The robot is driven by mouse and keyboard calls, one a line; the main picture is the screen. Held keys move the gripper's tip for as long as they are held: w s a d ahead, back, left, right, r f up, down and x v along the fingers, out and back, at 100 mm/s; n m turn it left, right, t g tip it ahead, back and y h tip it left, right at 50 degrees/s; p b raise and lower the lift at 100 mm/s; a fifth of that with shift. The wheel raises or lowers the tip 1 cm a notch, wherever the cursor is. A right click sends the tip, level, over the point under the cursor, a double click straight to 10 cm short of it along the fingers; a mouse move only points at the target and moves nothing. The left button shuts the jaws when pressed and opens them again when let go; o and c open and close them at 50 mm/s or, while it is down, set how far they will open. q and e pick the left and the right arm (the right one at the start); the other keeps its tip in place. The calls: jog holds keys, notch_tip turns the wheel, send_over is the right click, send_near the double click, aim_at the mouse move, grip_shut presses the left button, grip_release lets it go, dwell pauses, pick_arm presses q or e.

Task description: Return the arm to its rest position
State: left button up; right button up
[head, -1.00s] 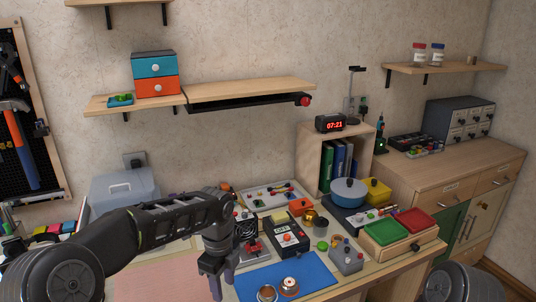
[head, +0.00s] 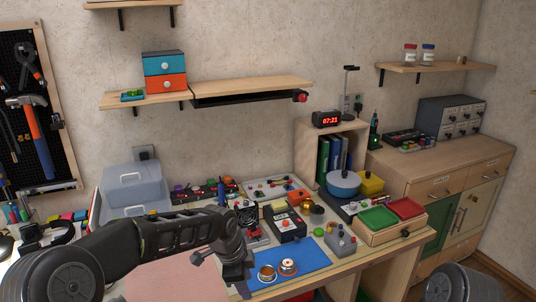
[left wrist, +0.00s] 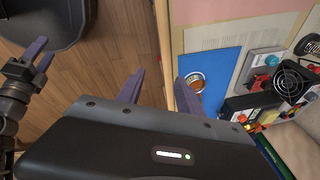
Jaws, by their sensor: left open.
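My left arm reaches in from the left in the head view. Its dark gripper (head: 240,280) points down at the desk's front edge, beside the left side of the blue mat (head: 305,268). In the left wrist view its two purple fingers (left wrist: 160,88) stand apart with nothing between them. The desk edge and wooden floor lie beyond them. Another gripper with purple fingers (left wrist: 42,58), seemingly my right one, shows at the left of the wrist view over the floor; its opening is unclear. In the head view only a round dark part of my right arm shows, bottom right.
On the mat lie two small round metal-rimmed items (head: 288,266). A grey toolbox (head: 135,187) stands back left. The pinkish mat (head: 175,278) is mostly bare.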

pick_arm(q)
jog(key=s+d+f+n+t+h, duration=0.1)
jog(key=s+d+f+n, duration=0.1)
jog(key=s+f+n, duration=0.55)
jog(key=s+d+f+n+h, duration=0.2)
jog(key=s+f+n, duration=0.25)
jog(key=f, duration=0.55)
jog(key=s+a+f+n, duration=0.1)
jog(key=s+f+n, duration=0.1)
jog(key=s, duration=0.4)
jog(key=s+a+f+n+g, duration=0.1)
jog(key=s+a+f+n, duration=0.1)
jog(key=s, duration=0.5)
jog(key=s+a+f+n+g+y, duration=0.1)
jog(key=s+a+f+n, duration=0.1)
jog(key=s+f, duration=0.3)
jog(key=shift+s+a+f+n, duration=0.3)
jog(key=shift+s+n, duration=0.4)
jog(key=shift+s, duration=0.15)
jog(key=shift+d, duration=0.1)
